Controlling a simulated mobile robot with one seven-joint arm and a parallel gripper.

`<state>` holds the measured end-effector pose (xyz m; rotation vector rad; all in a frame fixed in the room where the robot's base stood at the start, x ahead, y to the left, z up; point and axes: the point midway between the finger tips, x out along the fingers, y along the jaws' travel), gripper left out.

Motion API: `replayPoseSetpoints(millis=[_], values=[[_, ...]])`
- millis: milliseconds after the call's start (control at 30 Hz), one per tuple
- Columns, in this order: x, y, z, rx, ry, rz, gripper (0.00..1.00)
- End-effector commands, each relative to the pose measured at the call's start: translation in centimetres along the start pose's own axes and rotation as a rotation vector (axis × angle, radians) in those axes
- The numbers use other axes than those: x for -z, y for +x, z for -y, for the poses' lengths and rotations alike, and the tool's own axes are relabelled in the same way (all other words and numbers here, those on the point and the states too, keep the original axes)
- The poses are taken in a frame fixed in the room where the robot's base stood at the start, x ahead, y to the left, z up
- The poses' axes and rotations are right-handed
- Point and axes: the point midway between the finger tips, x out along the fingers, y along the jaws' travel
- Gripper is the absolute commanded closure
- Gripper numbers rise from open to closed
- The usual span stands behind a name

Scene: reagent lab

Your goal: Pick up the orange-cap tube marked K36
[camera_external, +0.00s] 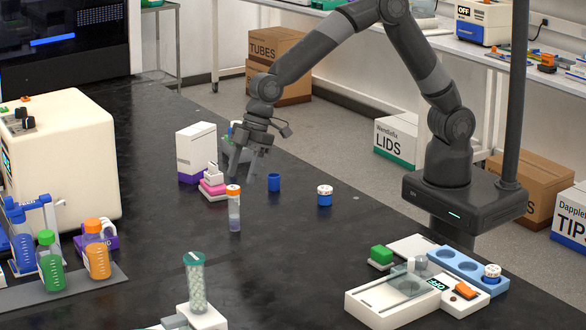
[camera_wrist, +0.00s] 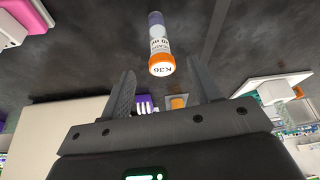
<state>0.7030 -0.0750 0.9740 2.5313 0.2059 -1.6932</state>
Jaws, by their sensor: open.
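The orange-cap tube (camera_external: 234,212) stands upright on the black bench, apart from other things. In the wrist view its cap (camera_wrist: 161,66) reads K36, and its body (camera_wrist: 157,35) has a white label. My gripper (camera_external: 243,174) is open and empty, above the bench and behind the tube in the external view. In the wrist view my gripper (camera_wrist: 160,70) has one finger on each side of the tube's cap in the picture. I cannot tell how far the fingertips are from the tube; no contact shows.
Near the tube are a pink-and-white stack (camera_external: 213,185), a white-and-purple box (camera_external: 196,152), a blue cup (camera_external: 274,182) and a blue-and-white jar (camera_external: 324,195). A green-lidded bead tube (camera_external: 195,285) stands in front. The bench (camera_external: 300,260) is clear to the tube's front right.

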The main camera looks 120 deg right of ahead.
Motion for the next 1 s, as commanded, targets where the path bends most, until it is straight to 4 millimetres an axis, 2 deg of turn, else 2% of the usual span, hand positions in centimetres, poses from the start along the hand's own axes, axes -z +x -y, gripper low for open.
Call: replayPoseSetpoints(millis=[100,333,633,933,1000], values=[[0.0,1.7,0.0,0.000,0.000,0.001,0.43],[0.2,3.4,0.0,0.000,-0.001,0.000,0.43],[0.6,7.3,0.0,0.000,0.000,0.000,0.43],[0.7,7.8,-0.1,-0.001,0.000,-0.001,0.43],[0.7,7.8,-0.1,-0.001,0.000,-0.001,0.47]])
